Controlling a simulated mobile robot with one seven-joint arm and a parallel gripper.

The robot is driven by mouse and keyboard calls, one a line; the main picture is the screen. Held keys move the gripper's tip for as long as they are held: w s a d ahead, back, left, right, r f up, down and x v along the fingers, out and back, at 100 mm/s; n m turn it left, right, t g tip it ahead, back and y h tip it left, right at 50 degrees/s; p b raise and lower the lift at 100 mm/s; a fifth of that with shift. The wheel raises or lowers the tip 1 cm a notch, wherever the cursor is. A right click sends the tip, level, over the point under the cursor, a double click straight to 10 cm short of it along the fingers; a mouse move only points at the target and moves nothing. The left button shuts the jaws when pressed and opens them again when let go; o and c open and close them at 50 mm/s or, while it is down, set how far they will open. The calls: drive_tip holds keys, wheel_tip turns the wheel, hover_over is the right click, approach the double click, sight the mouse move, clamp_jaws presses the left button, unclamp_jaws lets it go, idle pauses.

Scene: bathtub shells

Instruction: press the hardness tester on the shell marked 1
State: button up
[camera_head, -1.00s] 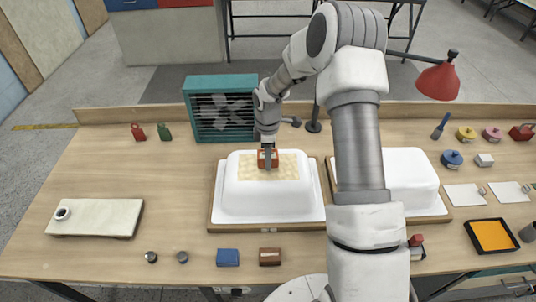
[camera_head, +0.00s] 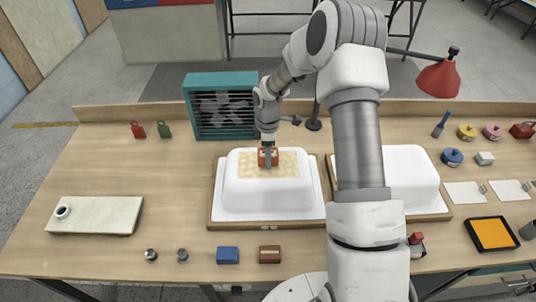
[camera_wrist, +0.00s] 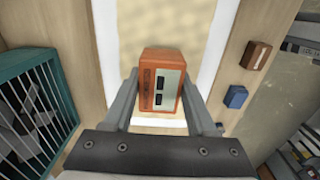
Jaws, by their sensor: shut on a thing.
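My gripper (camera_head: 268,163) is shut on an orange-red hardness tester (camera_wrist: 160,85), a small box with a pale face and two dark windows. In the head view it is at the back part of the left white shell's top. The left white shell (camera_head: 268,199) is an upturned tub on a wooden-edged board, with a yellowish mottled patch (camera_head: 283,167) on top. I cannot tell whether the tester touches the patch. A second white shell (camera_head: 412,180) stands to the right, partly hidden by my arm. I cannot read a number on either shell.
A teal fan (camera_head: 222,108) stands close behind and left of the gripper. A red lamp (camera_head: 438,80) is at the back right. A blue block (camera_head: 228,256) and a brown block (camera_head: 270,254) lie in front. A pale slab (camera_head: 95,215) is at left. Bare table surrounds the slab.

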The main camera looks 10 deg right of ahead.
drive_tip(key=shift+f+b, duration=0.35)
drive_tip(key=shift+f, duration=0.05)
idle(1.4)
drive_tip(key=shift+r+p, duration=2.15)
drive_tip(key=shift+r, duration=1.45)
drive_tip(key=shift+f, duration=0.1)
